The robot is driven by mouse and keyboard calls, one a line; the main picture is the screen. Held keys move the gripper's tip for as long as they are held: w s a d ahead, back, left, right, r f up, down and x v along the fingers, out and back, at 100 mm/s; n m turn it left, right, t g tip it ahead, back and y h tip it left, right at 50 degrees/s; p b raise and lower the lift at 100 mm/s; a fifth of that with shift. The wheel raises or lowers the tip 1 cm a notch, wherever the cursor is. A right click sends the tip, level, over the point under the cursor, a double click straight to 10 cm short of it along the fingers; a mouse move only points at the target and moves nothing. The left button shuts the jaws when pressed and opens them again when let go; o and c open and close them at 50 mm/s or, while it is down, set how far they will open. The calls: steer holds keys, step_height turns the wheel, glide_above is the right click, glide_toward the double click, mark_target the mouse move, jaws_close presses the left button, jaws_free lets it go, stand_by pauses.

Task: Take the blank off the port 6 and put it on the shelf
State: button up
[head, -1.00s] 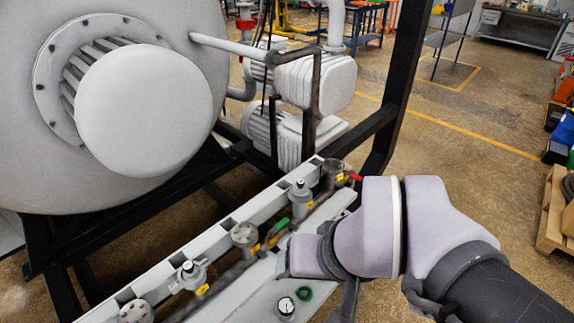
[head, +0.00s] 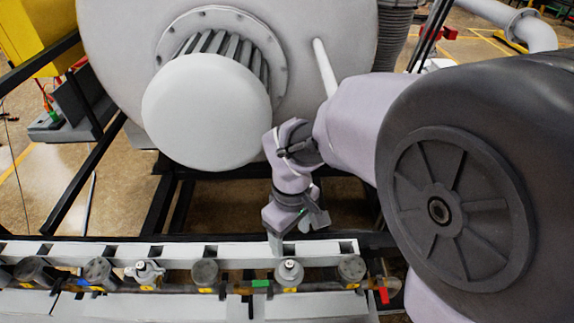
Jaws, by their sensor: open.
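A row of round grey port fittings runs along the manifold pipe across the bottom of the head view. Some have flat round caps, such as the right-end fitting (head: 352,268), a darker one (head: 207,275) and one at the left (head: 98,270). Others carry small valve-like tops (head: 290,273). Their yellow tags are too small to read, so I cannot tell which is port 6 or which cap is its blank. My gripper (head: 290,232) points down just behind the row, above the slotted white rail (head: 180,252). It is open, with nothing visible in it.
A pale flat ledge (head: 150,305) lies in front of the pipe; I cannot tell whether it is the shelf. The large furnace vessel (head: 320,80) with its protruding round cover (head: 205,112) stands close behind my gripper. A red handle (head: 384,294) sits at the pipe's right end.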

mark_target(290, 263)
step_height(290, 263, down, 14)
steer(key=b, duration=0.4)
steer(key=shift+w+a+r, duration=0.1)
steer(key=shift+r, duration=0.15)
jaws_close()
